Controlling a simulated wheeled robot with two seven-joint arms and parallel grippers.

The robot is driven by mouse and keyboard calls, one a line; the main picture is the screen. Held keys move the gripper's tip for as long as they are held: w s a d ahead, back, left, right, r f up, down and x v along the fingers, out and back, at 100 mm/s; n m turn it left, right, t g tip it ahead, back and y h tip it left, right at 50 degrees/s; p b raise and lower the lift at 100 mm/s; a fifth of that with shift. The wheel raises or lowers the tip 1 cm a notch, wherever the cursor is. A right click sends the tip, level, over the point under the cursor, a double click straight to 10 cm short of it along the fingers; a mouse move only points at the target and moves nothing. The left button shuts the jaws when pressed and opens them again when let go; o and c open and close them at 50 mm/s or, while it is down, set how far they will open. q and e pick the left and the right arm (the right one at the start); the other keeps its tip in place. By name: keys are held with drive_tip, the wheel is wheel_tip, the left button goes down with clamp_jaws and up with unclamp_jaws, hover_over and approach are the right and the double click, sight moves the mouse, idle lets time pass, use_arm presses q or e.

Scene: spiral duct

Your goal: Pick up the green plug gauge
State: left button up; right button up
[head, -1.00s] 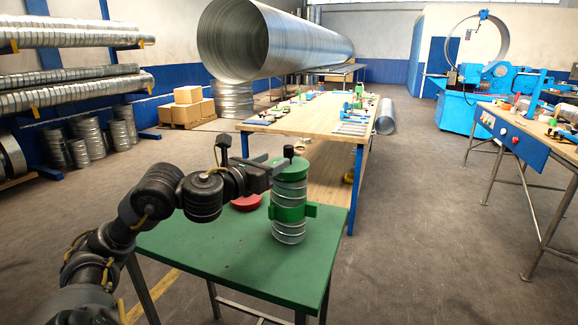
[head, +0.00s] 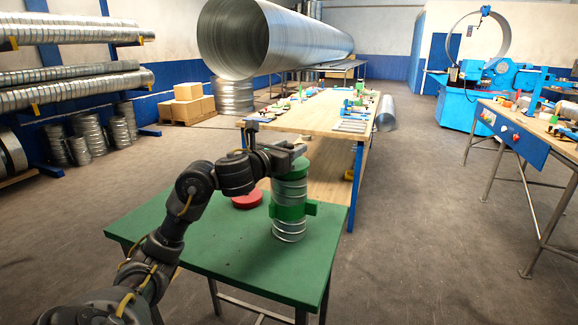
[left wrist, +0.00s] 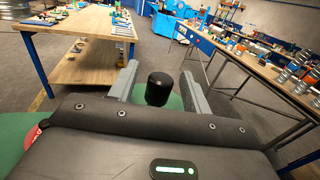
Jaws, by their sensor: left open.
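The green plug gauge (head: 292,172) sits on the top end of an upright metal spiral duct piece (head: 289,229) on the green table (head: 190,240). In the left wrist view its black knob (left wrist: 157,88) stands between the two grey fingers, with some green of its disc (left wrist: 175,101) behind. My left gripper (head: 292,152) is open at the top of the gauge, its fingers on either side of the knob with gaps. In the head view the gripper hides most of the knob. My right gripper is not in view.
A green clamp (head: 290,210) wraps the duct piece. A red disc (head: 246,201) lies on the green table, left of the duct. A wooden workbench (head: 300,112) with tools stands just behind. The table's front right is clear.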

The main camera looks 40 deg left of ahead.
use_arm(q)
clamp_jaws()
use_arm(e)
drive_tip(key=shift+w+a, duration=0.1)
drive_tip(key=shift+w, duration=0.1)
use_arm(q)
drive_tip(key=shift+r, duration=0.1)
